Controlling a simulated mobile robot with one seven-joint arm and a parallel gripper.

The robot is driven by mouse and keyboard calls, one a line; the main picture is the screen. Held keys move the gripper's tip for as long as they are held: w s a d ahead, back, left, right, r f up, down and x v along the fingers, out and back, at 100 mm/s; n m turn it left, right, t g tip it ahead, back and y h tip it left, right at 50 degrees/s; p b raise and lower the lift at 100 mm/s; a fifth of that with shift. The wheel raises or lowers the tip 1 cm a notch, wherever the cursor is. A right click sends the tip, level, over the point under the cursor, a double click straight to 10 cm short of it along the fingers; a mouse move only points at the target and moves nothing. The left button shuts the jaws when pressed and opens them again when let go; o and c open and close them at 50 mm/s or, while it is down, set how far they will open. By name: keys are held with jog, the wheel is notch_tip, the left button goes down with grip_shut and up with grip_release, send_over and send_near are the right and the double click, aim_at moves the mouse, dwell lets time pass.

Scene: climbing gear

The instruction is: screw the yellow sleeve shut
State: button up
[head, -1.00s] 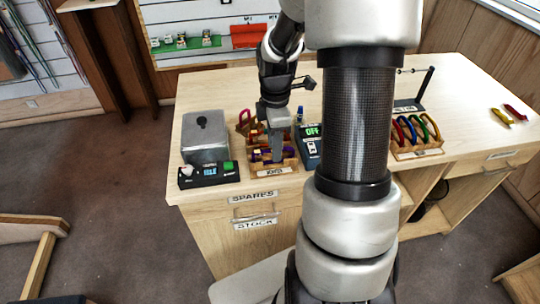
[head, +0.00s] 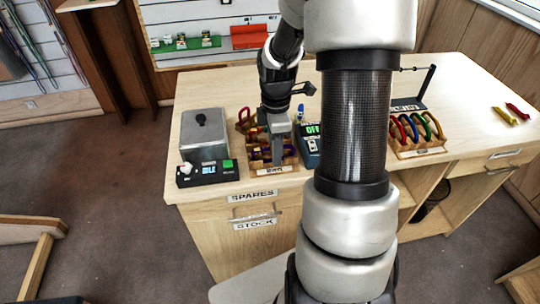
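A wooden rack (head: 270,172) with a front label stands near the front edge of the bench and holds several coloured carabiners (head: 261,151). Red, purple and yellowish parts show there. The yellow sleeve is too small and too hidden to pick out with certainty. My gripper (head: 278,157) points down into the rack, among the carabiners, and covers part of them. Its fingers are seen nearly edge-on, so I cannot tell whether they are open, shut or touching a carabiner.
A grey box (head: 204,140) and a display unit with a green button (head: 228,165) stand left of the rack. A dark device (head: 310,148) with a green display is close on its right. A second carabiner rack (head: 420,150) stands farther right. Yellow (head: 503,117) and red (head: 518,111) pieces lie far right.

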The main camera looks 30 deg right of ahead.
jog(key=shift+s+a, duration=0.2)
jog(key=shift+s, duration=0.55)
jog(key=shift+r, duration=0.15)
jog(key=shift+r+p, duration=1.25)
jog(key=shift+r, duration=0.05)
jog(key=shift+w, duration=0.1)
jog(key=shift+w+d, duration=0.2)
jog(key=shift+w, duration=0.4)
jog(key=shift+f, duration=0.15)
jog(key=shift+d+f+b, duration=0.1)
jog(key=shift+f+b, duration=0.7)
jog(key=shift+f, duration=0.5)
